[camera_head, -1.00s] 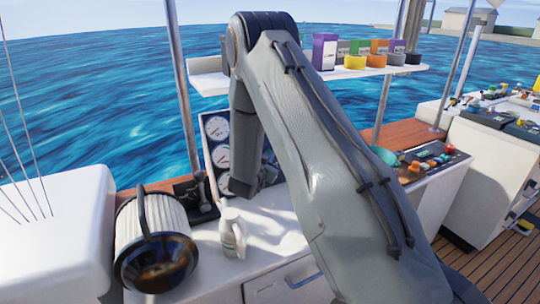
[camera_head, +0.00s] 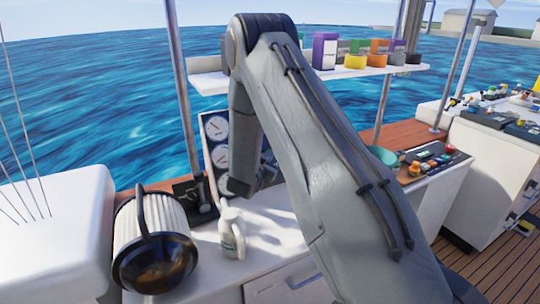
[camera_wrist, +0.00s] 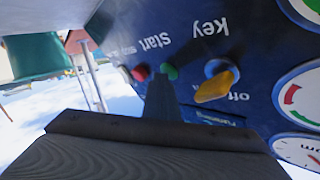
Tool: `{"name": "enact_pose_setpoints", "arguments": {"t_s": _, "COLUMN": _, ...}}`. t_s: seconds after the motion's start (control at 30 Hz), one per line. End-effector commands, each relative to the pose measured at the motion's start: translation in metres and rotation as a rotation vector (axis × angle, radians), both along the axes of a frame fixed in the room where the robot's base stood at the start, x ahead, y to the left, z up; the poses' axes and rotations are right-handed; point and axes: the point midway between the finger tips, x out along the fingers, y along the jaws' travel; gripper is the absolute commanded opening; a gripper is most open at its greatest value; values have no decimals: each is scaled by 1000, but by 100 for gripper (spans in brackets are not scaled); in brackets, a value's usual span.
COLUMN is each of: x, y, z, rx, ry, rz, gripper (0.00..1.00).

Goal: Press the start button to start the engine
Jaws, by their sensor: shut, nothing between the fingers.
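In the wrist view a dark blue panel appears upside down. Near its "Start" lettering sit a green button (camera_wrist: 169,72) and a red button (camera_wrist: 140,72). A yellow key switch (camera_wrist: 215,82) is to their right, under "key" and above "off" in the picture. My gripper (camera_wrist: 161,80) is shut and empty, its tip in front of the panel just below the green button and covering part of that area. I cannot tell whether it touches. In the head view the gauge panel (camera_head: 216,128) is partly hidden by my arm, and my gripper is not visible there.
White gauges (camera_wrist: 300,95) lie at the right of the panel in the wrist view. In the head view a white bottle (camera_head: 231,235) and a ribbed filter (camera_head: 152,240) stand close by on the left. A shelf (camera_head: 208,84) with colored containers is above.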

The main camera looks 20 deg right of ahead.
Motion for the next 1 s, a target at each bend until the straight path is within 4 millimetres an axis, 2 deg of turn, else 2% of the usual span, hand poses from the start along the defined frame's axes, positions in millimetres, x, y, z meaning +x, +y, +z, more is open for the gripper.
{"name": "enact_pose_setpoints", "arguments": {"t_s": 0.27, "x": -1, "y": 0, "z": 1, "rx": 1, "ry": 0, "rz": 1, "gripper": 0}}
{"name": "enact_pose_setpoints", "arguments": {"t_s": 0.73, "x": -21, "y": -1, "z": 11, "rx": 0, "ry": 0, "rz": 0, "gripper": 0}}
{"name": "enact_pose_setpoints", "arguments": {"t_s": 1.0, "x": -22, "y": -1, "z": 10, "rx": 0, "ry": 0, "rz": 0, "gripper": 0}}
